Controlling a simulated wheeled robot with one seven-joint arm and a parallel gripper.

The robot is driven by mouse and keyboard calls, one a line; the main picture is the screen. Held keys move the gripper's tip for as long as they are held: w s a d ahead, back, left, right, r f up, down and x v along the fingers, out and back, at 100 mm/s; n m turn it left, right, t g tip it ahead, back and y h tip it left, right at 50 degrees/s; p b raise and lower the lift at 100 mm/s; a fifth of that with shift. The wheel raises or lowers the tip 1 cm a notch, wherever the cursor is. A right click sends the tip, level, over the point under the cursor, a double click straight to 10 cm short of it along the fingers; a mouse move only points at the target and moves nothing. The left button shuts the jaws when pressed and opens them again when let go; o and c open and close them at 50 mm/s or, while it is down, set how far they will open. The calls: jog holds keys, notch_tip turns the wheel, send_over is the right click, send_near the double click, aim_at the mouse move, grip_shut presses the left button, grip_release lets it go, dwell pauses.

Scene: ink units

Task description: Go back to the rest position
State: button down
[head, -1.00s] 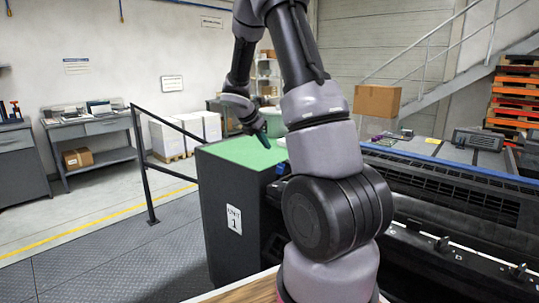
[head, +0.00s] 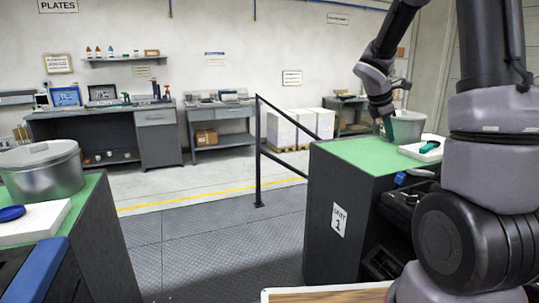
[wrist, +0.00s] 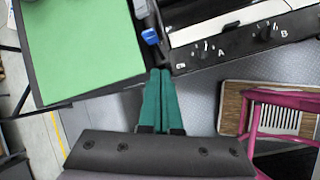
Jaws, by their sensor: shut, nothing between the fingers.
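My gripper (head: 387,128) shows in the head view at the upper right, over the green-topped unit marked 1 (head: 335,205). Its fingers point down. In the wrist view my gripper (wrist: 160,98) has its two teal fingers side by side, shut with nothing between them. Below them lie grey floor and the edge of the unit's green top (wrist: 85,50). My arm rises on the right of the head view.
A grey-green tub (head: 407,126) and a white pad (head: 425,149) with a teal item stand on that top. A metal pot (head: 42,172) stands on another unit at left. A black rail (head: 258,150) stands between. A pink frame (wrist: 250,125) shows in the wrist view.

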jog(key=s+a+r+m+t+y, duration=0.1)
jog(key=s+a+r+m+y, duration=0.1)
jog(key=s+a+r+m, duration=0.2)
jog(key=s+a+r+m+t+y, duration=0.2)
jog(key=s+a+r+m, duration=0.3)
jog(key=s+m, duration=0.5)
jog(key=s+a+r+m+t+y, duration=0.1)
jog(key=s+a+r+m+y, duration=0.2)
jog(key=s+a+m, duration=0.4)
jog(key=s+r, duration=0.1)
jog(key=s, duration=0.2)
jog(key=shift+r+t, duration=0.3)
jog(key=shift+s, duration=0.1)
